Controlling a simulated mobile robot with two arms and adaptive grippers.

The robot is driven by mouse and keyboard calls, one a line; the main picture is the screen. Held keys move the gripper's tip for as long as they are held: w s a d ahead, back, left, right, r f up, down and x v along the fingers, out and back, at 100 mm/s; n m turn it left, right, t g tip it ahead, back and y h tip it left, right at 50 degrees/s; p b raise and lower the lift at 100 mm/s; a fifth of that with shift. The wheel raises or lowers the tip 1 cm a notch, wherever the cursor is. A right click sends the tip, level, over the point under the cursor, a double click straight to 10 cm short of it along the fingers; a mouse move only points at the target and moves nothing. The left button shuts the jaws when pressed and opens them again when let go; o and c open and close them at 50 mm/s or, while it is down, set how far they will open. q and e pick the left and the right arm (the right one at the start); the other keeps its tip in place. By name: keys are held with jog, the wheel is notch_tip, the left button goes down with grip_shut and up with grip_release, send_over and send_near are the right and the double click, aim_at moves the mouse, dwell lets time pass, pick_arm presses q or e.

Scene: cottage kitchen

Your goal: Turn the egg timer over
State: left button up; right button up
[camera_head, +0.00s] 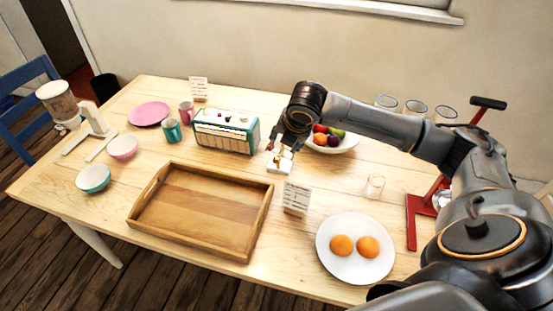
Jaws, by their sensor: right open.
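A small pale object (279,164), which looks like the egg timer, stands on the table to the right of the radio. It is small and partly hidden by my gripper, so its details are unclear. My right gripper (281,151) reaches in from the right and points down at it. Its fingers are open, close above or around the object's top; I cannot tell whether they touch it. My left gripper is not in view.
A teal radio (226,131) stands left of the gripper, and a fruit plate (345,146) right of it. A wooden tray (204,207), a card (296,198), a small glass (375,187) and a plate with two oranges (355,273) stand nearer. Bowls and mugs are at left.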

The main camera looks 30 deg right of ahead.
aim_at(278, 159)
jog(key=x, duration=1.4)
jog(key=shift+s+f+p, duration=0.15)
jog(key=shift+s+p, duration=0.15)
jog(key=shift+p, duration=0.05)
jog(key=shift+c, duration=0.4)
jog(key=shift+d, duration=0.1)
grip_shut()
